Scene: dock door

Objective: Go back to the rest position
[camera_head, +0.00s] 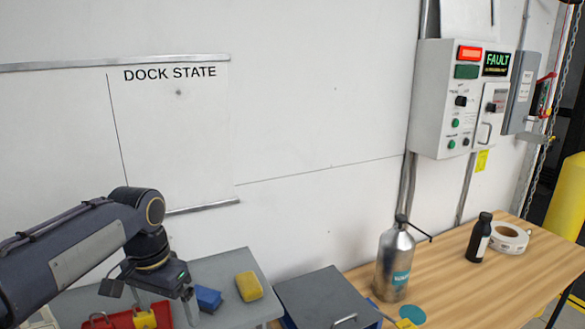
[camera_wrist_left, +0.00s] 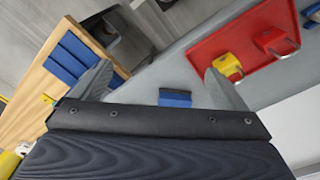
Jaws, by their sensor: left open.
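My left arm comes in from the left in the head view, and its gripper (camera_head: 152,296) hangs over the grey table (camera_head: 215,265). In the left wrist view the two fingers of the left gripper (camera_wrist_left: 160,88) stand wide apart with nothing held between them. A blue block (camera_wrist_left: 175,98) lies on the grey surface beyond the fingers. The red board (camera_wrist_left: 240,42) with padlocks is to the right in that view. My right gripper is in neither view.
A yellow block (camera_head: 249,287) and a blue block (camera_head: 208,299) lie near the gripper. A grey box (camera_head: 325,298), metal bottle (camera_head: 395,262), black bottle (camera_head: 479,238) and tape roll (camera_head: 508,237) stand to the right. The wall panel (camera_head: 440,100) shows FAULT.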

